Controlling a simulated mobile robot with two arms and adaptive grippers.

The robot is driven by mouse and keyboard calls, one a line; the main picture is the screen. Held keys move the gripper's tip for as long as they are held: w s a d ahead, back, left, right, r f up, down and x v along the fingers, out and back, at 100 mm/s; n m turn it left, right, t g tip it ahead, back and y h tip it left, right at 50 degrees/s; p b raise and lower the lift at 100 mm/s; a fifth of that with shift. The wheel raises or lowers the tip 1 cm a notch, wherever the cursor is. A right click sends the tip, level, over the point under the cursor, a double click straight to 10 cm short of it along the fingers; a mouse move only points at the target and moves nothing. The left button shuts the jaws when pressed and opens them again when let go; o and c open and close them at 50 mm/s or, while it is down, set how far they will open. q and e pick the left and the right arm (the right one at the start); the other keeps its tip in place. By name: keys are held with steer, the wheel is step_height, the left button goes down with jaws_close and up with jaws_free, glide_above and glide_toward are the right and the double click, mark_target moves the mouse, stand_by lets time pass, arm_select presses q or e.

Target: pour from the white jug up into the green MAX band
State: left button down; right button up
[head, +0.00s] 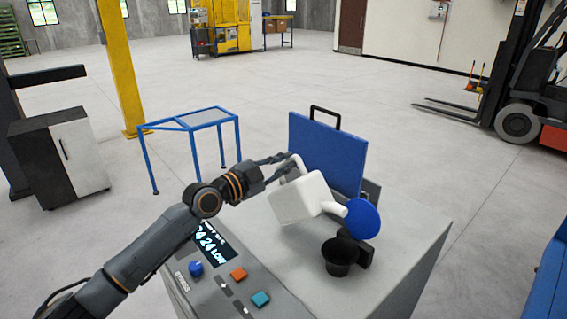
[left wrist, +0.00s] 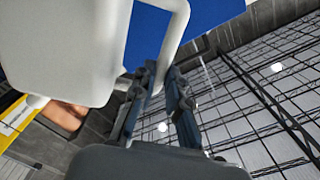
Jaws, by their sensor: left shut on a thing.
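The white jug (head: 300,199) is held in the air above the grey machine, tilted with its spout (head: 334,208) toward the right. My left gripper (head: 289,160) is shut on the jug's handle; the left wrist view shows the fingers (left wrist: 160,92) at the handle (left wrist: 174,45) beside the jug body (left wrist: 65,45). A black filler cup (head: 340,257) stands open on the machine top, below and slightly right of the spout. I see no stream. The display (head: 212,242) shows digits and "LOW". I cannot make out a green MAX band. My right gripper is not in view.
A round blue cap (head: 362,218) stands raised behind the cup. A blue panel (head: 328,152) with a black handle stands upright behind the jug. The front panel has a blue knob (head: 195,268), an orange button (head: 239,274) and a teal button (head: 260,299).

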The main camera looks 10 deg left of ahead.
arm_select(q)
steer(key=shift+s+d+r+m+p, duration=0.15)
steer(key=shift+d+r+m+p, duration=0.15)
steer(key=shift+m+p, duration=0.6)
stand_by(2.5)
steer(key=shift+s+d+f+m+p, duration=0.15)
steer(key=shift+s+d+m+p, duration=0.25)
steer(key=shift+p, duration=1.4)
stand_by(2.8)
